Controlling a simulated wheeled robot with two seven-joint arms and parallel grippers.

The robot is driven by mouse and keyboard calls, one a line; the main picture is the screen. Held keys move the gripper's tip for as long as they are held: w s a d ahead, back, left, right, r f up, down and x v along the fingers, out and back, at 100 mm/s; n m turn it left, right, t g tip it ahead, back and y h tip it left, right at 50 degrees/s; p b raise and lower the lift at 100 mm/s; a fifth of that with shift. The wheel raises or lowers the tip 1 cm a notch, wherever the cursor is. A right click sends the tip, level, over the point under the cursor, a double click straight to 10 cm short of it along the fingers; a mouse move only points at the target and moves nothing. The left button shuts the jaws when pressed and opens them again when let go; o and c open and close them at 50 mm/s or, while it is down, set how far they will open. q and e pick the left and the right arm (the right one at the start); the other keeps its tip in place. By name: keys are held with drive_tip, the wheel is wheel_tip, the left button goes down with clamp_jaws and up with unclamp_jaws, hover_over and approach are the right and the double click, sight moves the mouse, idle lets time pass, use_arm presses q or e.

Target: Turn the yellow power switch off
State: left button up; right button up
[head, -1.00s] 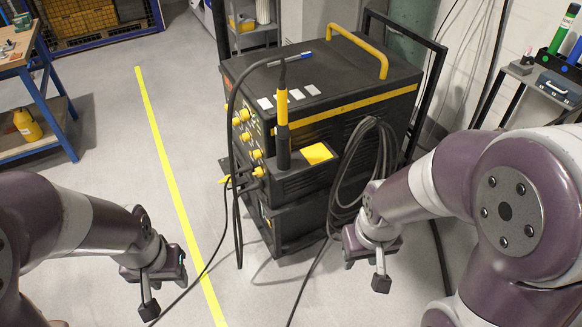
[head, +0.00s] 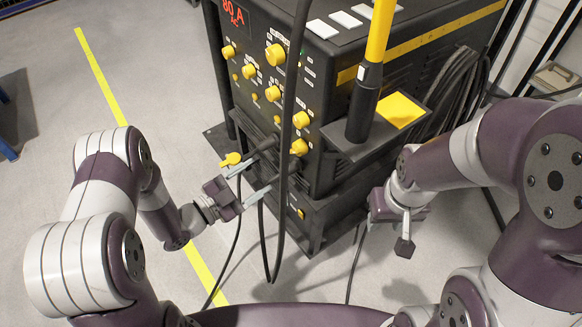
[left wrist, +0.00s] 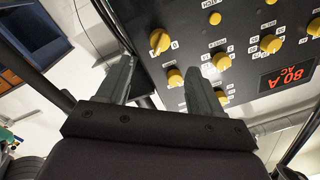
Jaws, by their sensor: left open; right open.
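The black machine's front panel (head: 262,110) carries several yellow knobs. The lowest one at the panel's right edge (head: 299,146) appears to be the yellow power switch. In the left wrist view this yellow knob (left wrist: 159,41) has a "0" mark beside it and shows between and beyond my finger tips. My left gripper (head: 258,172) is open and empty, its fingers pointing at the lower panel. In the left wrist view the fingers (left wrist: 157,72) straddle the knob's line but appear short of it. My right gripper (head: 403,238) hangs at the machine's right side, away from the panel.
A hanging black cable (head: 286,130) crosses in front of the panel near my left gripper. A torch with a yellow handle (head: 379,35) stands in a holder at the front right corner. A yellow lever (head: 230,160) sits low on the left. Floor is clear to the left.

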sight(292, 153)
use_arm(q)
drive_tip(key=b+x, duration=0.2)
drive_tip(key=x, duration=0.9)
drive_tip(key=shift+w+d+r, duration=0.15)
drive_tip(key=shift+d+r, duration=0.05)
drive_tip(key=shift+d, duration=0.2)
drive_tip(key=c, duration=1.1)
